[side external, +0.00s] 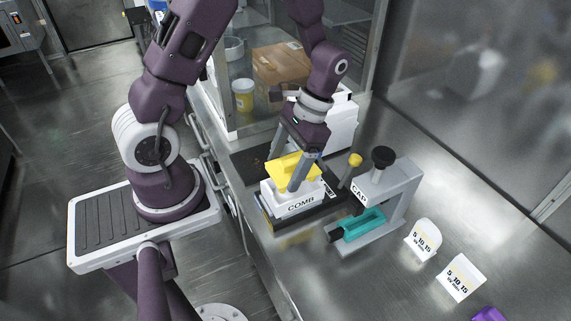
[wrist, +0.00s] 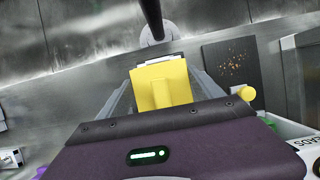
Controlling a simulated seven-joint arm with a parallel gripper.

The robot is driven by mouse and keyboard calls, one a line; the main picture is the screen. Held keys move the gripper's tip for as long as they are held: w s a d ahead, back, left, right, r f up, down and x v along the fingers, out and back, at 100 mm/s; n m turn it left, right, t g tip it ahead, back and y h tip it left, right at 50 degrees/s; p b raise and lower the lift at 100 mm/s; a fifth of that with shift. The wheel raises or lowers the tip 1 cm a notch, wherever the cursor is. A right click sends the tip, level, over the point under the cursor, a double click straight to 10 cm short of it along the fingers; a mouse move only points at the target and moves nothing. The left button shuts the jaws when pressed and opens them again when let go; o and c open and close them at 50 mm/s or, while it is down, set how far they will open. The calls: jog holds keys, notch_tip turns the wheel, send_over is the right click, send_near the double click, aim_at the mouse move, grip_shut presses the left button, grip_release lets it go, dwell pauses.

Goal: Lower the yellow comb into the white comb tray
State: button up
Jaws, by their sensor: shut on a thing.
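The yellow comb (side external: 289,165) is between the fingers of my gripper (side external: 297,178), at the top of the white comb tray (side external: 296,207) marked "COMB". My gripper points down and is shut on the comb. In the wrist view the yellow comb (wrist: 161,85) sits between the two grey fingers of my gripper (wrist: 165,92), with a thin white edge of the tray (wrist: 158,60) beyond it. The comb's lower part is hidden, so I cannot tell how deep it sits or whether it touches the tray's floor.
Right of the tray stands a grey clamp stand (side external: 390,200) with a black knob (side external: 383,156) and a teal piece (side external: 364,225). A yellow-knobbed lever (side external: 355,160) is close by. White "5 10 15" cards (side external: 424,240) stand on the steel bench. A dark mat (side external: 255,160) lies behind the tray.

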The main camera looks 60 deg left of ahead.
aim_at(294, 160)
jog(key=shift+f, duration=1.9)
jog(key=o, duration=1.4)
jog(key=shift+o, duration=0.2)
jog(key=shift+v, duration=3.6)
jog(key=shift+t, duration=0.9)
jog(key=r, duration=0.3)
jog(key=d+r, duration=0.1)
jog(key=r, duration=0.1)
jog(key=shift+s, duration=0.15)
jog(key=s+d+r+t, duration=0.4)
jog(key=s+r+t, duration=0.4)
jog(key=s+r, duration=0.3)
jog(key=v, duration=0.2)
jog(key=shift+r, duration=0.4)
